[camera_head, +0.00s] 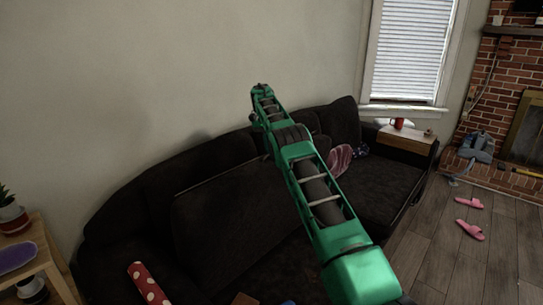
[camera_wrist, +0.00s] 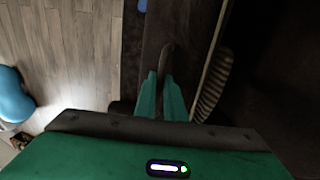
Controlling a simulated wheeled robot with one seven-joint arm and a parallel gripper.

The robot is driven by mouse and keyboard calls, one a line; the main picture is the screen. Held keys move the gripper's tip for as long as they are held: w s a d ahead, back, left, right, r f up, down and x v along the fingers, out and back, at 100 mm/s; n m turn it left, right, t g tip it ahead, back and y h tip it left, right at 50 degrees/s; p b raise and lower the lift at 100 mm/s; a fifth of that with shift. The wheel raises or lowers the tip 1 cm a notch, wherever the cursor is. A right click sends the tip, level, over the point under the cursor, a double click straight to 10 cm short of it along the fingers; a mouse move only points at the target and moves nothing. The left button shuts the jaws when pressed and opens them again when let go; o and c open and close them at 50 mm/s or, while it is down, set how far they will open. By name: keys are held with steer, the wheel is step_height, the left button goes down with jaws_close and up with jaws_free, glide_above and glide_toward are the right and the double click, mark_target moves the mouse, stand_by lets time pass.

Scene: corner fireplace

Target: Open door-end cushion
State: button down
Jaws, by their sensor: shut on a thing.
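A dark sofa (camera_head: 130,215) runs along the wall in the head view. One dark cushion (camera_head: 222,215) at its left-middle part stands tilted up against the backrest, its upper edge showing as a line. The right seat (camera_head: 385,185) lies flat. My green arm crosses in front of the sofa's middle and hides part of it; my gripper cannot be made out in the head view. In the wrist view my gripper (camera_wrist: 162,98) has its green fingers close together on a thin grey-brown strip (camera_wrist: 165,62). I cannot tell which cushion the strip belongs to.
Pink slippers (camera_head: 472,229) lie on the wooden floor at right. A plant table (camera_head: 40,262) is at left. A striped thing (camera_wrist: 212,88) lies beside my fingers.

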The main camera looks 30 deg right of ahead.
steer(key=shift+w+d+f, duration=0.15)
steer(key=shift+d+f, duration=0.05)
steer(key=shift+f, duration=0.5)
steer(key=shift+d+r, duration=0.2)
steer(key=shift+r, duration=0.2)
steer(key=shift+d+r, duration=0.1)
steer(key=shift+r, duration=0.05)
steer(key=c, duration=1.8)
jaws_free()
steer(key=shift+s+d, duration=0.15)
steer(key=shift+s, duration=0.05)
steer(key=shift+c, duration=0.2)
steer(key=shift+a, duration=0.35)
